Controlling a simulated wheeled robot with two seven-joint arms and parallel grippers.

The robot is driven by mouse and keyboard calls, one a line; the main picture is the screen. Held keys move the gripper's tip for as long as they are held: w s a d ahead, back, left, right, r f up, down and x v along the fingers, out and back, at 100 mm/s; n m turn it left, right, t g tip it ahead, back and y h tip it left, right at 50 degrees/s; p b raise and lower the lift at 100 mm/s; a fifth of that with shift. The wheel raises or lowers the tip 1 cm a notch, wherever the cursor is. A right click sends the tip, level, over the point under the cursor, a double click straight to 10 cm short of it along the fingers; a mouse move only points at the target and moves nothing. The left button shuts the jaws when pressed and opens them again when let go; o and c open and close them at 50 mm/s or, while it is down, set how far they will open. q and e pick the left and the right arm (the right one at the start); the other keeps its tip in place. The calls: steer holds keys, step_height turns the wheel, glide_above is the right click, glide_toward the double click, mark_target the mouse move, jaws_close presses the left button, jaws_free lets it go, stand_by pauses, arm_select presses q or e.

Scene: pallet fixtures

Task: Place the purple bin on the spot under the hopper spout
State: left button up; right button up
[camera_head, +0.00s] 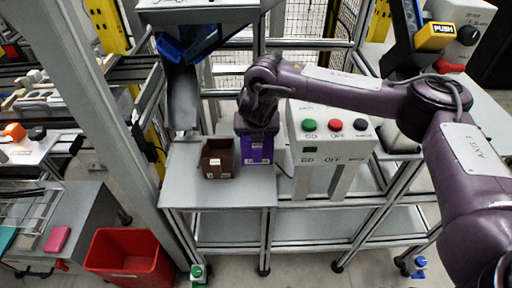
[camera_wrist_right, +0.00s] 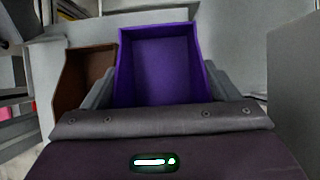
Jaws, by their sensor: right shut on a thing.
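The purple bin (camera_head: 257,149) is at the table top in the head view, just right of a brown bin (camera_head: 221,158). In the right wrist view the purple bin (camera_wrist_right: 160,65) is open-topped, looks empty, and sits between the fingers of my right gripper (camera_wrist_right: 160,92). My right gripper (camera_head: 257,128) is shut on the purple bin from above. Whether the bin touches the table is hard to tell. The hopper spout (camera_head: 183,98) is a grey chute at the upper left, above the back left of the table. My left gripper is out of view.
The brown bin (camera_wrist_right: 84,75) stands close beside the purple bin. The table's left front is bare. A metal post (camera_head: 110,110) rises left of the table.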

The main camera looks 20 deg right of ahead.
steer(key=shift+f, duration=3.1)
steer(key=o, duration=0.8)
steer(key=shift+f, duration=0.1)
steer(key=shift+c, duration=0.2)
